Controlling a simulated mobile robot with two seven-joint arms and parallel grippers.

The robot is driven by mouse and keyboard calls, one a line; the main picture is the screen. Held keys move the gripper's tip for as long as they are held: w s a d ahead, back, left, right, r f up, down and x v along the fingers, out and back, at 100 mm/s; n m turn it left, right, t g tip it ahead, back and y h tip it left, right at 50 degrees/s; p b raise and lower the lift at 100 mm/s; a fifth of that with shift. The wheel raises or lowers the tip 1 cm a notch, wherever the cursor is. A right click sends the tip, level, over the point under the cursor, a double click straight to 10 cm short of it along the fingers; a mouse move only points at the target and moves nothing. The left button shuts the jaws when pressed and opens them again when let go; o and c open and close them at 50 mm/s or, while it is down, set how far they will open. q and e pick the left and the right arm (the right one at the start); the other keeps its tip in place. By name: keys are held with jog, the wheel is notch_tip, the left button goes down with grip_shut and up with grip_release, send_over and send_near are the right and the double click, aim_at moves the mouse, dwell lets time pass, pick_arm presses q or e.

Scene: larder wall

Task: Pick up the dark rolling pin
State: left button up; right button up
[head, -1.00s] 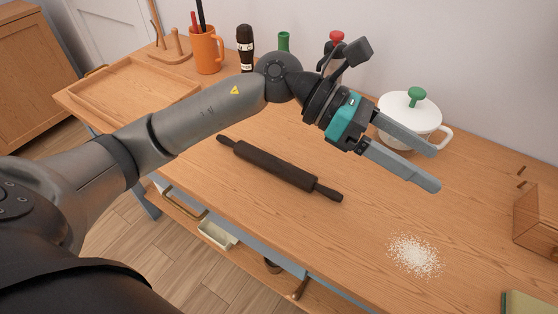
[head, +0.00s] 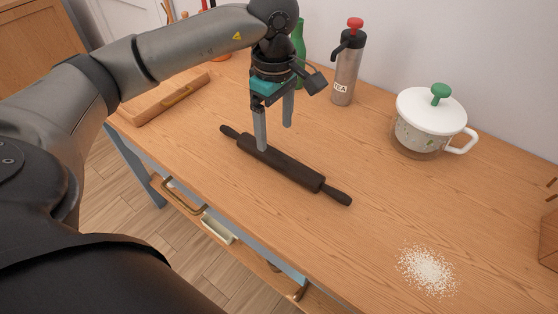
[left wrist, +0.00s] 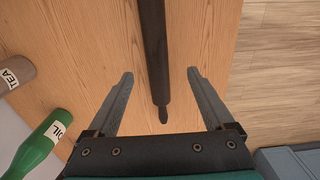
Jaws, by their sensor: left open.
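The dark rolling pin (head: 290,169) lies flat on the wooden table, slanting from upper left to lower right in the head view. My left gripper (head: 273,138) points down, open and empty, over the pin's left half. In the left wrist view the rolling pin (left wrist: 154,50) runs away from the camera, and its near handle end lies between the two spread fingers of my left gripper (left wrist: 157,88). The fingers appear above the pin; contact cannot be made out. My right gripper is not in view.
A tea flask (head: 346,70) and a green oil bottle (head: 299,50) stand behind the gripper. A wooden tray (head: 165,101) is at left. White powder (head: 427,270) lies at lower right. Table around the pin is clear.

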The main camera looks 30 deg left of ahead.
aim_at(279, 155)
pick_arm(q)
jog(key=f, duration=0.6)
jog(key=f+b, duration=0.1)
jog(key=f, duration=0.2)
jog(key=shift+w+d+f, duration=0.15)
jog(key=shift+w+d, duration=0.1)
jog(key=shift+w, duration=0.05)
grip_shut()
dwell(0.3)
